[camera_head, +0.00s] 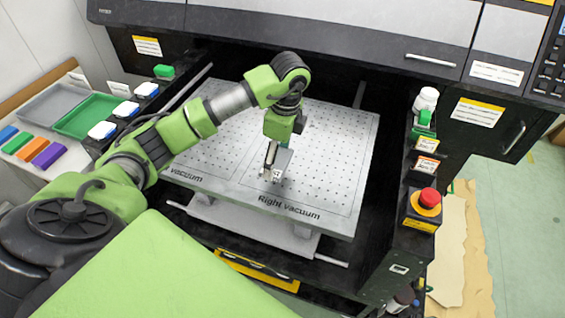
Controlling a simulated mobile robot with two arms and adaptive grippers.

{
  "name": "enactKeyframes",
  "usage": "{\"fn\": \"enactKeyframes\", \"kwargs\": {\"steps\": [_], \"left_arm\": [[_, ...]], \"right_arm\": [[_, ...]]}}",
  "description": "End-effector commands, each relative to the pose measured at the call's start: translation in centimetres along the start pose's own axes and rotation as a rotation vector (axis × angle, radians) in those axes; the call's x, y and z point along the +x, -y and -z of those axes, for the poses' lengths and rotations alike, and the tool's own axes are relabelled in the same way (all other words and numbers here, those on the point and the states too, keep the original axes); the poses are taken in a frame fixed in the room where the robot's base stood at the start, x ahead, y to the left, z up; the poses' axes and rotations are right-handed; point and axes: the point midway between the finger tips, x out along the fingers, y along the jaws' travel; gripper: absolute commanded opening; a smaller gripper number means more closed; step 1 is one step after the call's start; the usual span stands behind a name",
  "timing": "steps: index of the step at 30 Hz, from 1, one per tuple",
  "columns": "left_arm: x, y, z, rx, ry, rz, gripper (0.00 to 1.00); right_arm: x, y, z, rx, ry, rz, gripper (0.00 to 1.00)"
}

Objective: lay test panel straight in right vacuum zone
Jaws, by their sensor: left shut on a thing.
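The perforated grey bed (345,125) carries a printed "Right vacuum" label (290,207) at its front edge. The right vacuum zone is the outlined, dotted area behind that label. My left gripper (270,175) points down over this zone and is shut on a small grey panel (283,159), which seems to be the test panel. The gripper partly hides the panel. I cannot tell whether the panel touches the bed or how straight it lies. My right gripper is not in view.
The printer's dark front (300,50) closes off the back of the bed. A red stop button (429,197) and bottles (426,100) stand along the right side. A green tray (88,118), a grey tray (50,106) and coloured blocks (33,149) are at left.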

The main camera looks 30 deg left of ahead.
Motion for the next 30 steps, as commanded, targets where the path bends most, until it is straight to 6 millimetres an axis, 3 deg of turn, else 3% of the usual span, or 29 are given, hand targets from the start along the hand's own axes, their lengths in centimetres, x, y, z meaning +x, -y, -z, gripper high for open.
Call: {"fn": "enactKeyframes", "kwargs": {"steps": [8,15,26,27,28,30], "left_arm": [[2.0,1.6,1.3,0.002,-0.001,-0.001,0.55],[4.8,1.6,1.5,0.001,0.000,0.000,0.55],[5.4,1.6,1.6,0.001,0.000,0.002,0.55],[5.3,1.6,1.6,0.001,0.000,0.002,0.83],[5.3,1.6,1.6,0.001,0.000,0.002,0.91],[5.3,1.6,1.5,0.001,0.000,0.002,0.92]], "right_arm": [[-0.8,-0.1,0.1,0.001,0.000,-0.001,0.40],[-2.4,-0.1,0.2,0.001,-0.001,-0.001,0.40],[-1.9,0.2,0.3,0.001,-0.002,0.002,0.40],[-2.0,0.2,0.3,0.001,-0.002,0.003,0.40],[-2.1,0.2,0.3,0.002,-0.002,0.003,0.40],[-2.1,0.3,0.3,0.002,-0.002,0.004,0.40]]}}
